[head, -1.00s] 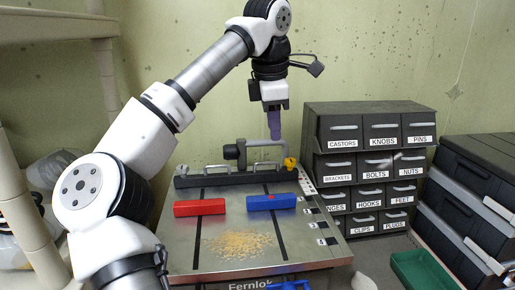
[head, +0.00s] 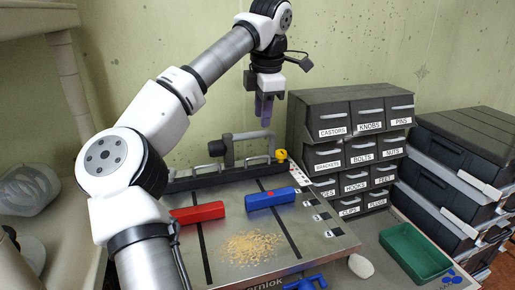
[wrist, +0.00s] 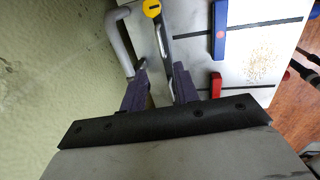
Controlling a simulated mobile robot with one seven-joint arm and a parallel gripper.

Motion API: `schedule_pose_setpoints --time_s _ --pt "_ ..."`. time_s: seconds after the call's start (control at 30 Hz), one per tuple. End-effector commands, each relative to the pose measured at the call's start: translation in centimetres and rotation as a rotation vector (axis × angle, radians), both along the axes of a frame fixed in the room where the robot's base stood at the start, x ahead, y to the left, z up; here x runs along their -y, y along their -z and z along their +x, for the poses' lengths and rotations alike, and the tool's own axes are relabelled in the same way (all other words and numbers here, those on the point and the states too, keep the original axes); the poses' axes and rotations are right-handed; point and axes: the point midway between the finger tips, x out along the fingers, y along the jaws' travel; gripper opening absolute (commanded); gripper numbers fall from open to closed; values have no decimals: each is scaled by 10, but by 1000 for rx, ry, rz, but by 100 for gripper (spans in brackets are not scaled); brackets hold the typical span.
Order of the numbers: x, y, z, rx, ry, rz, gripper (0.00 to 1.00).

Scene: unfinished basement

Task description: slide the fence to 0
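The fence appears to be the long dark bar (head: 222,177) across the back of the metal table (head: 190,262). It has silver handles on top and a yellow knob (head: 281,155) at its right end, which also shows in the wrist view (wrist: 152,9). A strip of small labels (head: 318,217) runs down the table's right side; I cannot read its numbers. My gripper (head: 264,117) hangs above the back of the table, pointing down, apart from the fence. In the wrist view its purple fingers (wrist: 160,75) are spread, with nothing held between them.
A grey bent handle on a dark housing (head: 218,148) stands behind the bar. A red block (head: 198,213), a blue block (head: 270,199) and sawdust (head: 250,247) are on the table. Labelled drawers (head: 350,125) stand close at right. A green bin (head: 412,252) lies beyond.

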Motion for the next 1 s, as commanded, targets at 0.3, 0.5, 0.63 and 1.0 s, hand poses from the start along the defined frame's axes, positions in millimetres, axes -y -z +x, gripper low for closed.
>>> schedule_pose_setpoints --time_s 0.3,0.5,0.63,1.0 --pt "-4 67 12 -3 3 -3 31" --pt "-6 98 18 -2 1 -3 31" --pt "-7 110 20 -1 1 -2 31" --pt "-7 115 21 0 1 -2 29"
